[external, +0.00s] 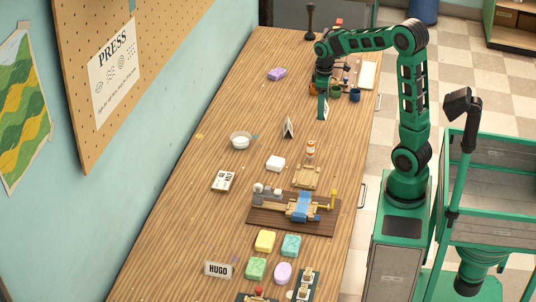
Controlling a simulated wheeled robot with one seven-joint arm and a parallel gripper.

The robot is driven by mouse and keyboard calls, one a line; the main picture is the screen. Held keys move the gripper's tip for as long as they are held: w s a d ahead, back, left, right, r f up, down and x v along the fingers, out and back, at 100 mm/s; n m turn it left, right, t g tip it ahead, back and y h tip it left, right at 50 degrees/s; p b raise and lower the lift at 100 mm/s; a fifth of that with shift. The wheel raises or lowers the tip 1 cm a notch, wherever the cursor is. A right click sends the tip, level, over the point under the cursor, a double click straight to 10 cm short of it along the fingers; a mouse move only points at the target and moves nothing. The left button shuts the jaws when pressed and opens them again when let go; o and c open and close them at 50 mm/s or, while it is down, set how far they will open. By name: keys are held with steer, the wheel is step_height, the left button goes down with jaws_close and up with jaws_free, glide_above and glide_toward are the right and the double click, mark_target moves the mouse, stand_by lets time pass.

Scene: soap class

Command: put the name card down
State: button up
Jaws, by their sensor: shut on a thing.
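My gripper (322,92) hangs at the far right part of the long wooden table, pointing down. It is shut on a small pale card with green at its side, the name card (325,108), seen nearly edge-on. Its writing cannot be read, and I cannot tell whether its lower edge touches the table. Another name card (218,269), reading HUGO, stands at the near left of the table. A small tent-shaped card (288,128) stands near the middle, its face not readable.
Small coloured pots (335,92) stand close to the right of my gripper. A purple soap (277,74) lies to its left. A white bowl (241,141), a soap press (300,207) and several soaps (265,241) are nearer. The wooden table (240,85) is bare along its left side.

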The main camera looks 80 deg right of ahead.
steer(key=w+a+r+n, duration=0.2)
steer(key=w+a+n, duration=0.3)
steer(key=w+a, duration=0.9)
steer(key=w+a+n, duration=0.2)
steer(key=w+a, duration=0.3)
steer(key=a, duration=0.3)
steer(key=w+a+n, duration=0.2)
steer(key=w+a, duration=0.3)
steer(key=a, duration=0.3)
steer(key=a+n, duration=0.5)
steer(key=a, duration=1.8)
steer(key=s+a+f+n, duration=0.1)
steer(key=s+a+n, duration=0.15)
steer(key=a, duration=0.75)
steer(key=s+a+f+n, duration=0.15)
steer(key=s+a, duration=0.25)
steer(key=a, duration=0.6)
steer(key=w+d+f, duration=0.2)
steer(key=w, duration=0.1)
steer(key=w+d+f, duration=0.2)
steer(key=w, duration=0.1)
steer(key=w+d+f, duration=0.2)
steer(key=w, duration=0.1)
steer(key=shift+d+f, duration=0.2)
steer(key=shift+d, duration=0.05)
steer(key=shift+f, duration=2)
steer(key=shift+f, duration=0.1)
